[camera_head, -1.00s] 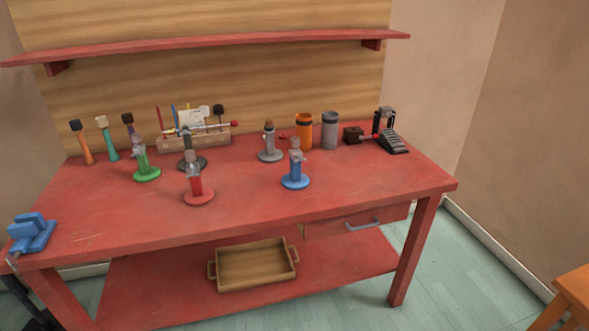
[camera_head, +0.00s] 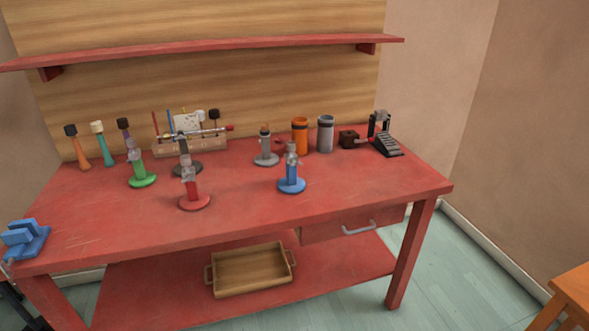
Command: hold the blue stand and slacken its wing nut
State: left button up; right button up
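The blue stand (camera_head: 291,184) stands upright on the red workbench, right of the middle and near the front edge. It has a round blue base and a blue post with a grey clamp-like top (camera_head: 292,152). The wing nut is too small to make out there. Neither of my grippers touches the stand. At the lower left corner a dark part of my own shows, but no gripper fingers can be seen.
Red (camera_head: 194,202), green (camera_head: 142,179), dark (camera_head: 187,169) and grey (camera_head: 266,159) stands share the bench (camera_head: 240,220). A blue vise (camera_head: 25,239) sits at the left corner. Orange (camera_head: 300,137) and grey (camera_head: 325,134) cups stand behind. The front around the blue stand is clear.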

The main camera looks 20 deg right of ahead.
aim_at(291, 184)
jog(key=i+l, duration=0.4)
jog(key=l, duration=0.15)
jog(key=i+l, duration=0.4)
jog(key=l, duration=0.1)
